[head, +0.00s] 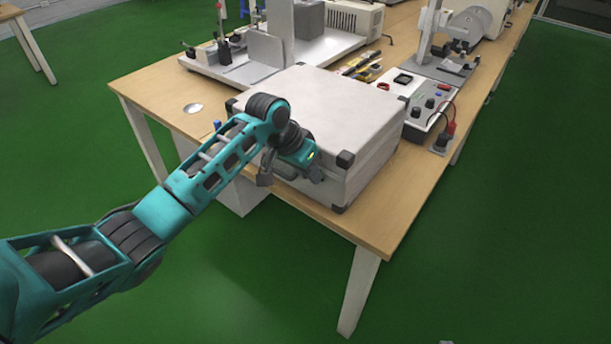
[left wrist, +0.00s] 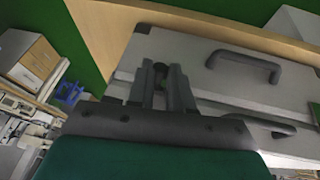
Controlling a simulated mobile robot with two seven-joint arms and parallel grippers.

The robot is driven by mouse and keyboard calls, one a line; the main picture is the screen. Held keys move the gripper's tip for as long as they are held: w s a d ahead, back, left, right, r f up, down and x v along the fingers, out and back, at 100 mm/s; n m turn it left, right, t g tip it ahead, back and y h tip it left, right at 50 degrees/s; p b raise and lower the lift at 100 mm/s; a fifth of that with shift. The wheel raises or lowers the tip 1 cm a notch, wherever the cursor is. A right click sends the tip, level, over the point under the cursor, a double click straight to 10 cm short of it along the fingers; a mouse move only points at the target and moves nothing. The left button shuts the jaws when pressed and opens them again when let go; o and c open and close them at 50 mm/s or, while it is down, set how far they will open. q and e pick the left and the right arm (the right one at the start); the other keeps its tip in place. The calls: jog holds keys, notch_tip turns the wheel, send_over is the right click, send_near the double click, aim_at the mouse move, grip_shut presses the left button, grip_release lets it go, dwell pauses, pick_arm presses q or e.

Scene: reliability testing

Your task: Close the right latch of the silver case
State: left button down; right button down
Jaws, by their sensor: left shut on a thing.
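The silver case (head: 310,108) lies flat on the wooden table with its lid down. It has black corner caps and a dark handle on its front face; the handle shows clearly in the left wrist view (left wrist: 245,63). My left gripper (head: 313,172) is at the front face, to the right of the handle. In the left wrist view its fingers (left wrist: 162,85) are shut around a small dark part at the case front, where the right latch (left wrist: 160,70) sits. The fingers hide most of the latch, so its exact position cannot be told. My right gripper is out of view.
The wooden table (head: 400,205) has a narrow bare strip in front of the case. A control box (head: 425,100) with knobs and leads stands right of the case. Tools (head: 360,67) and a grey metal apparatus (head: 240,75) are behind it. Green floor lies in front.

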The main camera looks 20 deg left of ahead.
pick_arm(q)
jog(key=shift+w+d+r+g+y, duration=0.2)
jog(key=shift+w+g+y, duration=0.1)
jog(key=shift+g, duration=0.3)
jog(key=shift+w+d+r+g+y, duration=0.1)
jog(key=shift+w+r+g+y, duration=0.15)
jog(key=shift+g, duration=0.35)
jog(key=shift+a, duration=0.1)
jog(key=c, duration=1)
grip_release()
jog(key=shift+w+f, duration=0.1)
jog(key=shift+c, duration=0.2)
jog(key=v, duration=1.3)
jog(key=shift+f, duration=0.1)
